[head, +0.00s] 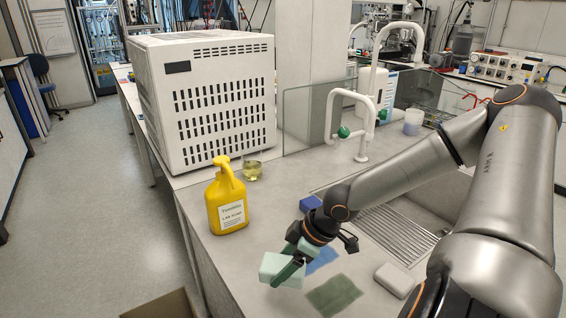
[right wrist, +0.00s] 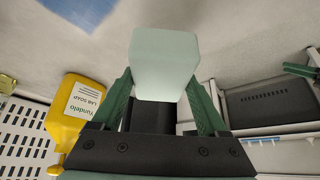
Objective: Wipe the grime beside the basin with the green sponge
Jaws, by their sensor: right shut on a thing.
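My right gripper (head: 289,268) is shut on a pale green block, the green sponge (head: 280,270). In the right wrist view the sponge (right wrist: 165,65) sits between the two green fingers (right wrist: 164,100). In the head view it is held near the counter's front edge, left of the flat patches; its height above the counter is hard to tell. No patch is clearly grime: a flat blue patch (head: 322,260) and a flat dark green patch (head: 334,296) lie on the counter, left of the basin (head: 432,215). My left gripper is not in view.
A yellow soap bottle (head: 227,205) stands left of the gripper, with a glass beaker (head: 252,170) behind it. A small blue block (head: 310,203) lies behind the wrist. A whitish block (head: 394,280) lies right of the patches. A white tap (head: 347,115) stands behind the basin.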

